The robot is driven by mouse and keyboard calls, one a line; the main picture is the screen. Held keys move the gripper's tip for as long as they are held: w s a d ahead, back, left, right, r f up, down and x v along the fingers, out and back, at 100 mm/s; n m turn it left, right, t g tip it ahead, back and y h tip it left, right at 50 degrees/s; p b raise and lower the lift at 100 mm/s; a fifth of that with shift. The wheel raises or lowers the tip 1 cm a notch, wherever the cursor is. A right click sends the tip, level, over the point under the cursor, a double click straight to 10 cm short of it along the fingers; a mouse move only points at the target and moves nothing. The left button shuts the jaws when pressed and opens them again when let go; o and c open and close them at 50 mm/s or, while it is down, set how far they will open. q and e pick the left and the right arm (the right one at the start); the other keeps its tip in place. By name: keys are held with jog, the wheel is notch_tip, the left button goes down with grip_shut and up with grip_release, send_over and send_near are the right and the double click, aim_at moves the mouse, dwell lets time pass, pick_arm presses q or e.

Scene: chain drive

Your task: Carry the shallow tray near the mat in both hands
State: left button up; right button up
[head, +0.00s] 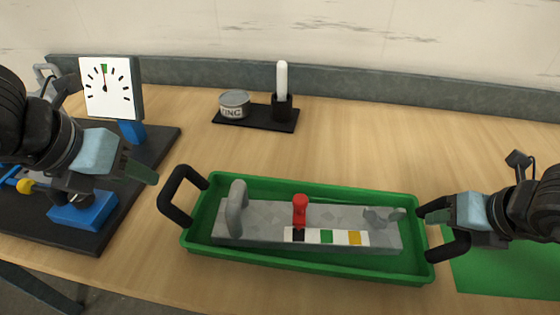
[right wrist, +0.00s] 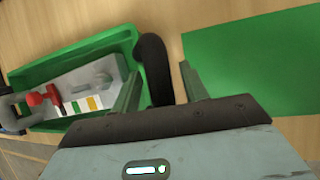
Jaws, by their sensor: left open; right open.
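The shallow green tray (head: 310,267) lies on the wooden table, with a black loop handle at each end. It also shows in the right wrist view (right wrist: 75,47). My left gripper (head: 141,172) is open, apart from the left handle (head: 172,200), to its upper left. My right gripper (head: 432,212) is at the right handle (head: 445,250). In the right wrist view its open fingers (right wrist: 162,85) stand on either side of that handle (right wrist: 155,65). The green mat (head: 505,268) lies flat just right of the tray; it also shows in the right wrist view (right wrist: 255,65).
In the tray lies a grey fixture (head: 265,213) with a red knob (head: 300,208) and coloured squares. A dark board (head: 160,150) with a dial (head: 108,88) stands left. A tin (head: 234,104) and white candle-like rod (head: 282,78) stand behind. The back right is clear.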

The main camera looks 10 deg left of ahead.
pick_arm(q)
jog(key=shift+s+a+r, duration=0.1)
jog(key=shift+s+r, duration=0.15)
jog(key=shift+r, duration=0.15)
pick_arm(e)
jog(key=v, duration=1.2)
pick_arm(q)
jog(key=shift+f, duration=0.1)
